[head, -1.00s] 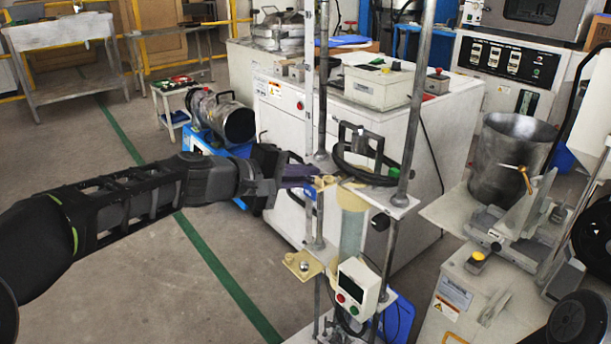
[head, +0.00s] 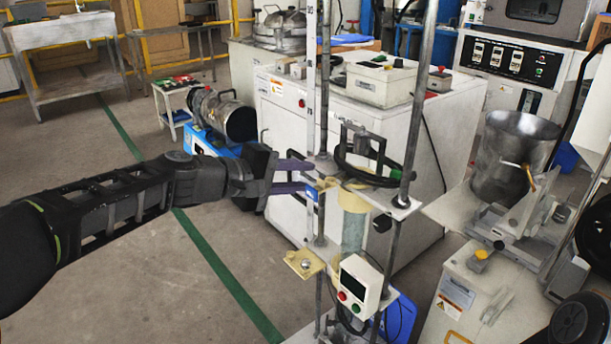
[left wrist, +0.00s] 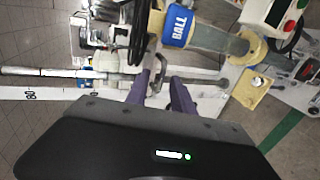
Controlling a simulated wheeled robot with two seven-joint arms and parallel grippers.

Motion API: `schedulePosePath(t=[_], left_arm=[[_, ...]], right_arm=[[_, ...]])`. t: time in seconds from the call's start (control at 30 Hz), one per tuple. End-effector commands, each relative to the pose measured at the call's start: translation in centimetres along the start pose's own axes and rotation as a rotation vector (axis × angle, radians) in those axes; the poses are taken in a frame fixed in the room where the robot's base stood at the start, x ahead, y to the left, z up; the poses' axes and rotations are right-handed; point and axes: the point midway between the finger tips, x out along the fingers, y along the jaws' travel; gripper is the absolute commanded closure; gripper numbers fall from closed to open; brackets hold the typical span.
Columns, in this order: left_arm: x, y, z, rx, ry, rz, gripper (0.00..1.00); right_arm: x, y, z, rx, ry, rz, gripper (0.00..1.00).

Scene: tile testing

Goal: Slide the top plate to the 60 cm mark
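In the left wrist view the fingers (left wrist: 160,80) are on either side of a small grey lever (left wrist: 156,72); contact is unclear.
A lower cream plate (head: 304,264) and a control box (head: 358,285) are on the stand below. A white cabinet (head: 285,120) stands close behind. A metal bucket (head: 513,160) is at the right. Open floor lies at the left.

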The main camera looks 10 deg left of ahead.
Motion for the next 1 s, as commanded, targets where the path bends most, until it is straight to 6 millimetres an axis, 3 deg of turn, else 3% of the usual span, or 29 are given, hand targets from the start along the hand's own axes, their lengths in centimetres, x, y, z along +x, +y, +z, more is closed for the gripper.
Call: schedulePosePath(t=[0.4, 0.9, 1.0], left_arm=[[-4.3, 0.1, 0.0, 0.0, 0.002, 0.001, 0.71], [-4.7, 0.0, 0.0, -0.001, 0.0, 0.0, 0.71], [-4.8, -0.7, -2.0, 0.027, 0.086, -0.023, 0.71]], right_arm=[[-0.2, -0.1, 0.3, -0.001, -0.007, -0.001, 0.64], [-0.6, -0.2, -0.5, 0.004, 0.002, -0.006, 0.64], [-0.5, -0.2, -0.5, 0.003, 0.004, -0.006, 0.64]])
